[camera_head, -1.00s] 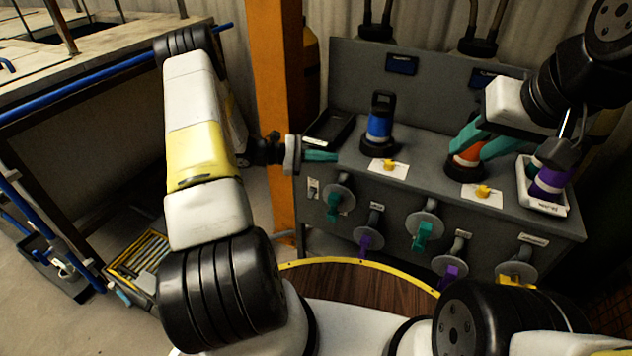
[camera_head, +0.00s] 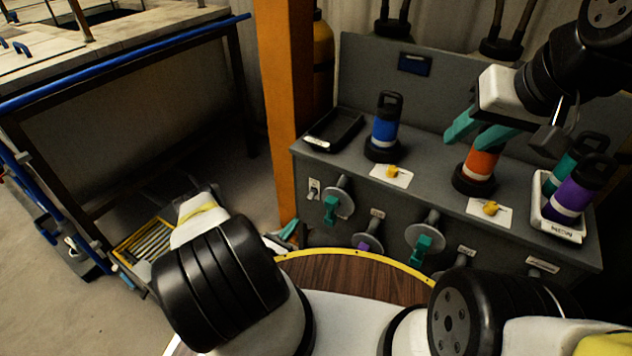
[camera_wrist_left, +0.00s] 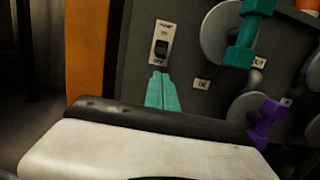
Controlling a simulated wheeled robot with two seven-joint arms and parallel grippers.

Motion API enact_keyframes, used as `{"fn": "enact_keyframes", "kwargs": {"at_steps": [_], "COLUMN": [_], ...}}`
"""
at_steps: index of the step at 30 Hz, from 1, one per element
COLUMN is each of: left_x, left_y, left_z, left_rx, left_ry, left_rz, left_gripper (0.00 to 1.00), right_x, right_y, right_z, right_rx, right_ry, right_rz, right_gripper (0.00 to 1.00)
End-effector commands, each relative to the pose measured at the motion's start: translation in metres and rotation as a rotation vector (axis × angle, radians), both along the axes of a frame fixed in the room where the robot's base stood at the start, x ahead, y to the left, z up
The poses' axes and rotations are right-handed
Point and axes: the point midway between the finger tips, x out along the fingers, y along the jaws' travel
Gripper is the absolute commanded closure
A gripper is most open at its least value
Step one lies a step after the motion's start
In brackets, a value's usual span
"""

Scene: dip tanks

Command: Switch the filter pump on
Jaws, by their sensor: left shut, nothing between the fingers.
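The pump switch (camera_wrist_left: 161,45) is a small dark rocker on a pale labelled plate in the left wrist view. It also shows on the left of the grey cabinet's front (camera_head: 313,187) in the head view. My left gripper (camera_wrist_left: 161,88) has its teal fingers together and empty, just below the switch plate; I cannot tell if they touch the panel. In the head view its fingertips (camera_head: 290,230) show low beside the orange post. My right gripper (camera_head: 480,130) has its teal fingers apart, close above the orange bottle (camera_head: 482,164). The switch's position is too small to tell.
Teal-handled valves (camera_head: 331,208) and purple-handled valves (camera_head: 364,244) stick out right of the switch. The orange post (camera_head: 287,110) stands close on its left. A blue bottle (camera_head: 384,128), a black tray (camera_head: 334,130) and a white tray (camera_head: 558,227) are on top.

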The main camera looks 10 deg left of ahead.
Motion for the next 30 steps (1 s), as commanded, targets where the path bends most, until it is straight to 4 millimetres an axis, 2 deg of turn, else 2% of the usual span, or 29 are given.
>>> {"fn": "enact_keyframes", "kwargs": {"at_steps": [3,14,19,30], "left_x": [-0.003,-0.001,0.018,0.076], "left_y": [0.001,0.0,-0.008,-0.029], "left_z": [-0.005,-0.005,-0.002,0.008], "left_rx": [-0.006,-0.005,-0.004,-0.004], "left_ry": [0.004,0.004,0.003,0.002], "left_rz": [0.018,0.016,0.013,0.014], "left_gripper": [1.0,1.0,1.0,1.0], "right_x": [0.0,0.0,0.0,0.0], "right_y": [0.0,0.0,0.0,0.0], "right_z": [0.0,0.0,0.0,0.0], "right_rx": [0.0,0.0,0.0,0.0], "right_ry": [0.0,0.0,0.0,0.0], "right_rz": [0.0,0.0,0.0,0.0], "right_gripper": [0.64,0.64,0.64,0.64]}}
